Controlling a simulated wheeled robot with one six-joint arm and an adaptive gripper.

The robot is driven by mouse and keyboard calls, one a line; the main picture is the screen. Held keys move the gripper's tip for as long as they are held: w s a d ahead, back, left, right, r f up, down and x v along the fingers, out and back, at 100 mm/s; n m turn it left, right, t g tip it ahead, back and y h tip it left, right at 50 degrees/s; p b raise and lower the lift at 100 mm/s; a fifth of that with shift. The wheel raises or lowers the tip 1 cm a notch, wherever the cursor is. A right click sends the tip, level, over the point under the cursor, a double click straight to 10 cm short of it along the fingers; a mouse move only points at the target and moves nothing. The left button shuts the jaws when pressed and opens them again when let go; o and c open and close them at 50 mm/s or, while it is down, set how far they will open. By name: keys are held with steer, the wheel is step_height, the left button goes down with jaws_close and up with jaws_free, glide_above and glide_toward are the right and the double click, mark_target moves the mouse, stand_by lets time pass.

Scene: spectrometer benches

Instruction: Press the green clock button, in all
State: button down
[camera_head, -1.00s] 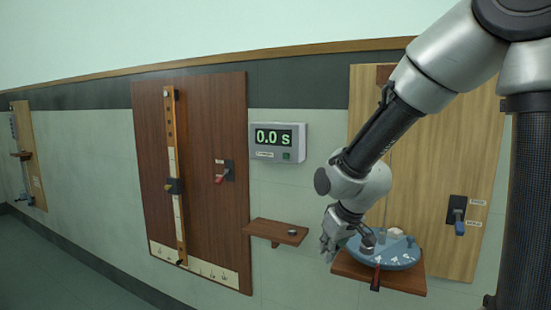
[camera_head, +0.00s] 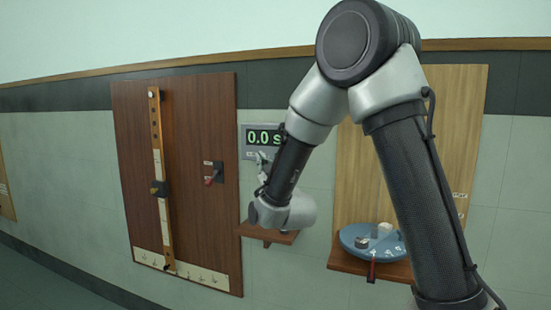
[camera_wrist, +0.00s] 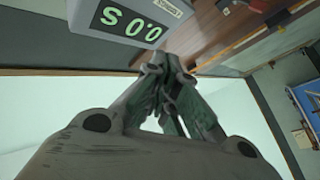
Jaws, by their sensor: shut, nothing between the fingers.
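The clock (camera_head: 258,138) is a grey box on the wall with a lit display that reads 0.0 s. It also shows upside down at the top left of the wrist view (camera_wrist: 128,20). My gripper (camera_head: 262,160) is just in front of the clock's lower part in the head view. In the wrist view my gripper (camera_wrist: 167,72) has its fingers together and empty, close to the clock's edge. The green button is hidden behind my arm and gripper. I cannot tell whether the fingers touch the clock.
A dark wooden board (camera_head: 135,180) with a vertical rail and a red-handled switch (camera_head: 213,178) is left of the clock. A small shelf (camera_head: 262,234) is below it. At right, a light wooden board (camera_head: 352,180) stands above a shelf with a blue dish (camera_head: 349,239).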

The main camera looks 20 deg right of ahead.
steer(key=shift+d, duration=0.1)
stand_by(0.3)
steer(key=w+d, duration=0.5)
steer(key=w, duration=0.2)
stand_by(0.3)
steer(key=shift+w+d, duration=0.1)
steer(key=shift+w, duration=0.05)
stand_by(1.2)
steer(key=shift+w+d, duration=0.2)
steer(key=shift+w, duration=0.05)
steer(key=shift+w+d+r, duration=0.1)
steer(key=shift+w+d, duration=0.15)
steer(key=shift+w, duration=0.15)
stand_by(0.8)
steer(key=shift+s, duration=0.1)
steer(key=shift+s+a, duration=0.5)
steer(key=shift+s, duration=0.15)
steer(key=shift+s+a, duration=0.1)
